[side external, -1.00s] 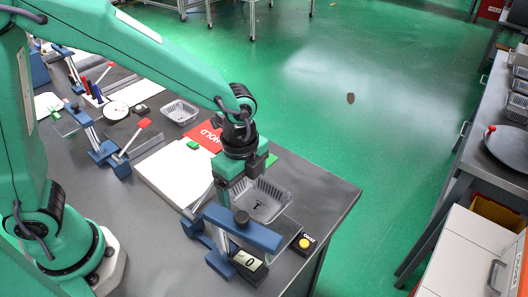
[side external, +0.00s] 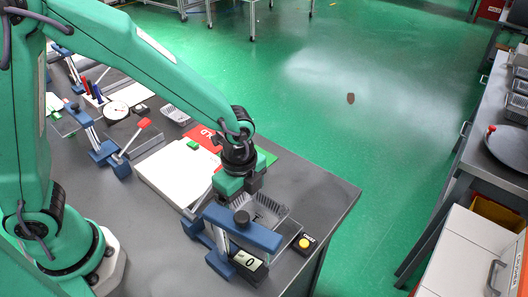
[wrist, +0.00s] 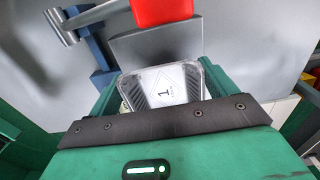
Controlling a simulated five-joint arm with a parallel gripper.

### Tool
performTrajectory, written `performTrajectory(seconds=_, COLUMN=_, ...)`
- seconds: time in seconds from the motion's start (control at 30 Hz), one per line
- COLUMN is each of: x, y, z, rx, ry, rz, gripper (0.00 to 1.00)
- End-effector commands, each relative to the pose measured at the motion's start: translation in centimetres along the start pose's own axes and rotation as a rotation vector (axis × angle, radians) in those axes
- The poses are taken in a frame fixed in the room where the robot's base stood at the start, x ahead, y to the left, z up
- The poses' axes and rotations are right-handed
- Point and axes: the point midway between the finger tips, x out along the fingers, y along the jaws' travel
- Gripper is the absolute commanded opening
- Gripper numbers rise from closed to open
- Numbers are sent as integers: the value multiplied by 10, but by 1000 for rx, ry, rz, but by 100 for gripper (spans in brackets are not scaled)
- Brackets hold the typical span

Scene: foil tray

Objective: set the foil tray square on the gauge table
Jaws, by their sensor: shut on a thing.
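The foil tray (side external: 270,208) is a shiny, ribbed-walled tray under my gripper (side external: 238,184) in the side view. My gripper is shut on it. In the wrist view the tray (wrist: 165,85) lies between the green jaws, its floor marked with a dark "1"; a dark bar hides its near part. The blue bridge of the gauge (side external: 242,227), with a dark knob, stands in front of the tray and hides part of it. The gauge display (side external: 247,260) shows 0. The gauge table surface is mostly hidden, so I cannot tell whether the tray touches it or sits square.
A yellow-button box (side external: 304,243) stands right of the gauge, near the bench edge. A white board (side external: 172,174) and a red card (side external: 203,137) lie to the left. Another foil tray (side external: 175,114) and a round dial (side external: 116,110) sit farther back. A red-tipped lever (wrist: 162,11) shows in the wrist view.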

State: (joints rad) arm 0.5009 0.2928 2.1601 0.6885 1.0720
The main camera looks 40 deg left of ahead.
Motion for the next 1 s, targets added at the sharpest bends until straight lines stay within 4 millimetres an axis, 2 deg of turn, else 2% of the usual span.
performTrajectory(seconds=0.13, x=12, y=0, z=0, rx=0, ry=-1, rz=1, gripper=53)
performTrajectory(seconds=0.4, x=22, y=0, z=0, rx=0, ry=0, rz=0, gripper=53)
performTrajectory(seconds=1.0, x=23, y=0, z=0, rx=0, ry=0, rz=-1, gripper=53)
